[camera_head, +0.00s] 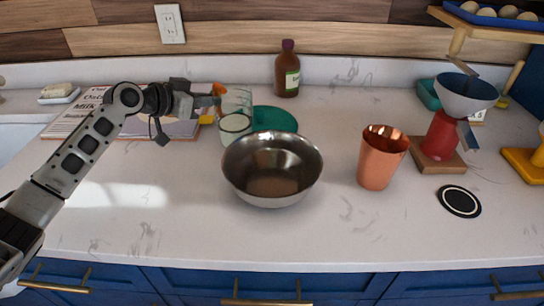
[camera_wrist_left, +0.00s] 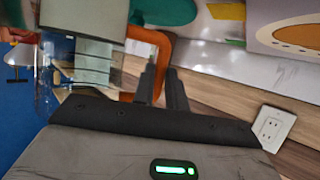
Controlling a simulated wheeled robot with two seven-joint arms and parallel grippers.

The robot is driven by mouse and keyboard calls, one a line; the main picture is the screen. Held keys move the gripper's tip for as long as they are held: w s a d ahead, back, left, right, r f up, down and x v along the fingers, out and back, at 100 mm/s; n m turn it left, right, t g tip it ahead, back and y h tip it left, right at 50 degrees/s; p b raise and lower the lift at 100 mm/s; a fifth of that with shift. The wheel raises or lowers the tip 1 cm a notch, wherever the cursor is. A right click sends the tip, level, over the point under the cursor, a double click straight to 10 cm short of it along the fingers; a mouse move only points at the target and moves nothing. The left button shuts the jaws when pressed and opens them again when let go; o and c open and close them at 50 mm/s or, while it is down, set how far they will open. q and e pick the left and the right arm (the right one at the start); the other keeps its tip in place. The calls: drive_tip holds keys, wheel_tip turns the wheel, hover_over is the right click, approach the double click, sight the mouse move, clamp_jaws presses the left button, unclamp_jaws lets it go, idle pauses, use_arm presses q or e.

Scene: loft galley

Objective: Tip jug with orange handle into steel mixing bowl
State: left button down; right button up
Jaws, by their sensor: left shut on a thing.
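The clear jug (camera_head: 237,108) is just behind and left of the steel mixing bowl (camera_head: 272,165) in the head view. My left gripper (camera_head: 211,100) is shut on the jug's orange handle (camera_head: 219,90), from the left side. The left wrist view shows the gripper's fingers (camera_wrist_left: 163,82) at the orange handle (camera_wrist_left: 152,38), with the clear jug body (camera_wrist_left: 92,55) beside them. I cannot tell for sure whether the jug touches the counter. The bowl stands upright on the counter, and its visible inside looks empty. My right gripper is not in view.
A brown bottle (camera_head: 287,72) stands at the back. The front counter is clear.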

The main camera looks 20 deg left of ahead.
sight(216, 83)
use_arm(q)
drive_tip(key=shift+m+t+y, duration=0.3)
drive_tip(key=shift+m+t, duration=0.1)
drive_tip(key=shift+m, duration=0.3)
drive_tip(key=r, duration=0.1)
drive_tip(key=r+p, duration=0.1)
drive_tip(key=r, duration=0.1)
drive_tip(key=s+d+r+p, duration=0.1)
drive_tip(key=shift+r, duration=0.3)
drive_tip(key=shift+s+d+r+m+t+y+p, duration=0.2)
drive_tip(key=shift+s+d+r+m+t, duration=0.15)
drive_tip(key=shift+s+d+r+m, duration=0.45)
drive_tip(key=shift+s+d+r+m+t+y+p, duration=0.1)
drive_tip(key=shift+s+d+r+m+t+y, duration=0.15)
drive_tip(key=shift+d+r+m+t, duration=0.6)
drive_tip(key=shift+s+d+r+m+g+y+p, duration=0.2)
drive_tip(key=shift+s+d+r, duration=0.3)
drive_tip(key=shift+r, duration=0.7)
drive_tip(key=shift+s+d+m+t, duration=0.35)
drive_tip(key=shift+s+m+t, duration=0.05)
drive_tip(key=shift+m, duration=0.25)
drive_tip(key=shift+s+d+m+t+b, duration=0.15)
drive_tip(key=shift+m+t+b, duration=0.15)
drive_tip(key=shift+b, duration=0.25)
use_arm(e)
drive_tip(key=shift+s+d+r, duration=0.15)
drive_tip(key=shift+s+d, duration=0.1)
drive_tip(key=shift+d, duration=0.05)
